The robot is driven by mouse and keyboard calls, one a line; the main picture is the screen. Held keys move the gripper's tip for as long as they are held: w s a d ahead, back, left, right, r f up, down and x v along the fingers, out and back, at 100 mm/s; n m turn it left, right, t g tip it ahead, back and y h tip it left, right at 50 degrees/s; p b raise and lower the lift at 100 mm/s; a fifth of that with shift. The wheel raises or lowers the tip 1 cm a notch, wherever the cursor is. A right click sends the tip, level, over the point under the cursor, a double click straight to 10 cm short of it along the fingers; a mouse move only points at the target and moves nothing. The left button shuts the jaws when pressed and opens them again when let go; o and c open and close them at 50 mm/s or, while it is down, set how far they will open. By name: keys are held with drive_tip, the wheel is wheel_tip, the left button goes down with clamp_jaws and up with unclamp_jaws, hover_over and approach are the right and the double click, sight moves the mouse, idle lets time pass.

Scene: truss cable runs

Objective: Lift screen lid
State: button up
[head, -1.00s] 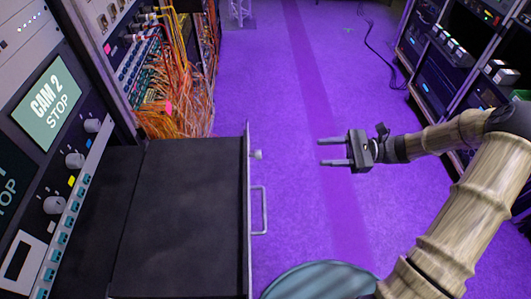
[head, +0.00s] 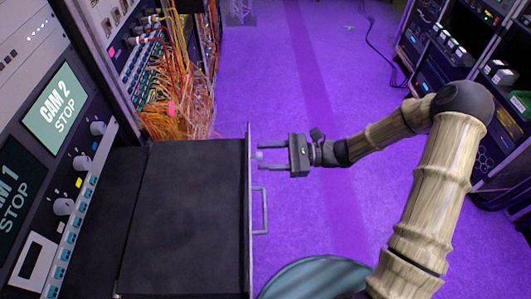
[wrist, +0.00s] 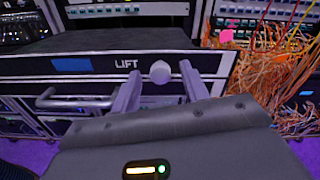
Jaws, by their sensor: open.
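The screen lid is a flat dark panel (head: 185,215) lying closed on the pulled-out drawer in the head view. The drawer's front (wrist: 75,65) reads "LIFT" in the wrist view, with a pale round knob (wrist: 160,71) beside the word. The knob also shows at the drawer's front edge in the head view (head: 258,155). My gripper (head: 274,156) is open, level with the knob, its fingertips close to it. In the wrist view the fingers (wrist: 160,82) stand on either side of the knob. I cannot tell whether they touch it.
A bar handle (head: 264,211) sits on the drawer front below the knob in the head view. Orange cables (head: 180,105) hang from the rack behind the drawer. Another equipment rack (head: 455,60) stands at the right.

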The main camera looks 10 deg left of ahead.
drive_tip(key=shift+a, duration=0.3)
clamp_jaws()
